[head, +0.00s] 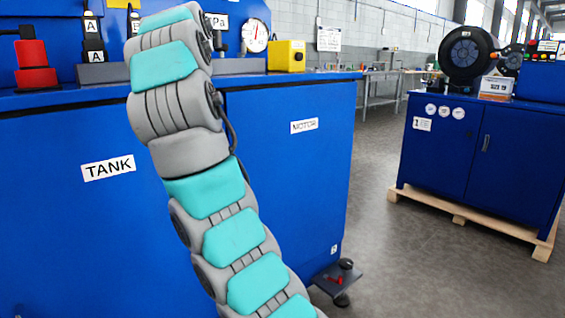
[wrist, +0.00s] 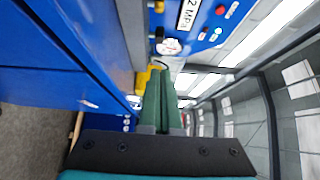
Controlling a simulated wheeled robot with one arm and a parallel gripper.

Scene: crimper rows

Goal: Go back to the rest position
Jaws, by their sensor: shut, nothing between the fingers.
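My gripper (wrist: 158,72) shows in the wrist view as two green fingers, pressed together with nothing between them. Their tips lie in front of a yellow part (wrist: 142,82) and near a white gauge (wrist: 169,46); I cannot tell whether they touch anything. In the head view my grey and teal arm rises from the bottom centre to the top, in front of the blue tank cabinet (head: 60,210). My gripper does not show in that view.
A yellow box (head: 286,56), a red fitting (head: 34,64) and a gauge (head: 256,36) are on or above the cabinet top. A second blue cabinet (head: 484,155) with a black machine (head: 467,52) stands on a wooden pallet (head: 470,222) at right. Floor (head: 372,210) between is clear.

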